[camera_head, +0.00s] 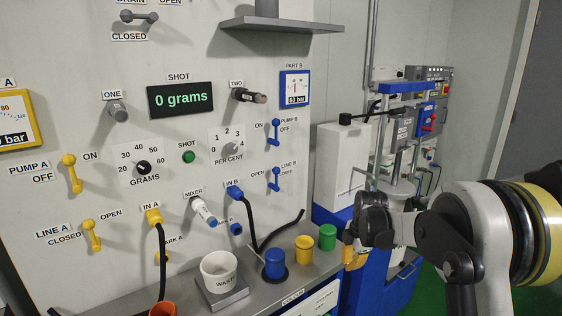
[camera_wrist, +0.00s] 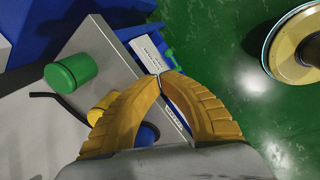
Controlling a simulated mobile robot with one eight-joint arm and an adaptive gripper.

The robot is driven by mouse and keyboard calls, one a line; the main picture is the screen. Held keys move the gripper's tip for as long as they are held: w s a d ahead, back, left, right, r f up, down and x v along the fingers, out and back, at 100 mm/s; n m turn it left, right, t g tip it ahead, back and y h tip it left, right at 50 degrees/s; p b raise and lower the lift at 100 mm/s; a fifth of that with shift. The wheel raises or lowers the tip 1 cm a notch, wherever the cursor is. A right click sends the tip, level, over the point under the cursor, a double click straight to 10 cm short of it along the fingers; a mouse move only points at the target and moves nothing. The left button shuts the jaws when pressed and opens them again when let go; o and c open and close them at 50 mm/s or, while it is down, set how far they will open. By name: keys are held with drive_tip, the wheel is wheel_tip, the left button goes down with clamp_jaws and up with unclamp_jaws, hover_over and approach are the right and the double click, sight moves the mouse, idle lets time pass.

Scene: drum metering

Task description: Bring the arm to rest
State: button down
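My gripper (camera_head: 350,256) hangs at the right end of the metal shelf in the head view, with its yellow fingers pointing down. In the wrist view its ribbed yellow fingers (camera_wrist: 158,78) meet at the tips, with nothing seen held between them. The arm reaches in from the right side of the head view. Below the fingers in the wrist view lie the grey shelf (camera_wrist: 112,50) and a green cup or cap (camera_wrist: 70,72). Yellow and blue pieces are partly hidden behind the fingers.
The control panel (camera_head: 100,190) with levers and a "0 grams" display (camera_head: 181,99) stands at left. A waste cup (camera_head: 220,271), blue cup (camera_head: 274,263), yellow cup (camera_head: 304,249) and green cup (camera_head: 327,237) line the shelf.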

drive_tip(key=s+a+r+m+t, duration=0.2)
drive_tip(key=s+r+m, duration=0.7)
drive_tip(key=s+r, duration=0.65)
drive_tip(key=s+f+m+t, duration=0.1)
drive_tip(key=s+m+t, duration=0.1)
drive_tip(key=s+m, duration=0.9)
drive_tip(key=s+a, duration=0.1)
drive_tip(key=s, duration=0.7)
drive_tip(key=shift+s+f+t+h, duration=0.2)
drive_tip(key=shift+f+t+h, duration=0.2)
